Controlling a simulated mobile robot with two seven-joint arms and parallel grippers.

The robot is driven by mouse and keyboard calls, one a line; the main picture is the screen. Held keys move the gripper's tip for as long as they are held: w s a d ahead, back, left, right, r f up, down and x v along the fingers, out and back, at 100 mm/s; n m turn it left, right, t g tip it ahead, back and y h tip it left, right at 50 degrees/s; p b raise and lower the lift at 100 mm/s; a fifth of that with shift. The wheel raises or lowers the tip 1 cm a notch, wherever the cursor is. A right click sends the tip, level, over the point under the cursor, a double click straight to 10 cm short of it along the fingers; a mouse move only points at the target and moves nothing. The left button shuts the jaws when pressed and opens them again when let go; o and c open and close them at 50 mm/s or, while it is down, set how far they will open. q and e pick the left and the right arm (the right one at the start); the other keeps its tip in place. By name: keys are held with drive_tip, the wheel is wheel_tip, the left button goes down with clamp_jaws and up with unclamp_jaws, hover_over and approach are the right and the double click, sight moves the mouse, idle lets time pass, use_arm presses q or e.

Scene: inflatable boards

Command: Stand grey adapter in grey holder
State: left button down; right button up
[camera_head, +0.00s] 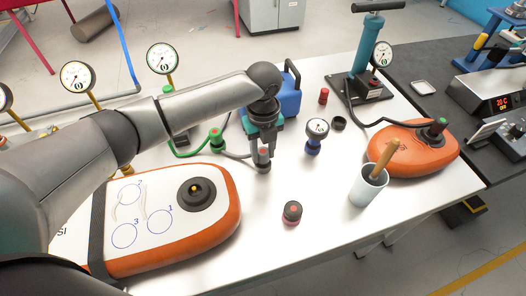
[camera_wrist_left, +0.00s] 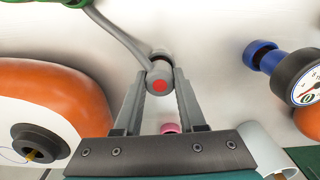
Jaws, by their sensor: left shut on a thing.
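The grey adapter (camera_head: 263,167) is a small grey cylinder with a red spot on its end and a grey hose running from it. My left gripper (camera_head: 263,156) is shut on it above the white table. In the left wrist view the adapter (camera_wrist_left: 158,79) sits between the two fingertips, its red end facing the camera. A grey-brown round part shows just beyond it; I cannot tell whether this is the grey holder or the adapter's own lower end. A small dark open cup (camera_head: 338,123) stands empty on the table. My right gripper is not in view.
A green fitting (camera_head: 215,136) with a green hose stands left of the gripper. A blue-based gauge (camera_head: 315,136), a dark-and-pink cap (camera_head: 292,212) and a white cup (camera_head: 368,187) stand to the right. Orange-edged boards (camera_head: 225,220) lie at both sides. The front middle table is mostly clear.

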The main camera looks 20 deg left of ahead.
sight(263, 152)
use_arm(q)
drive_tip(key=shift+c, duration=2.4)
unclamp_jaws()
drive_tip(key=shift+f, duration=0.1)
wheel_tip(263, 152, up, 12)
drive_tip(key=p, duration=0.2)
drive_tip(key=shift+r, duration=0.2)
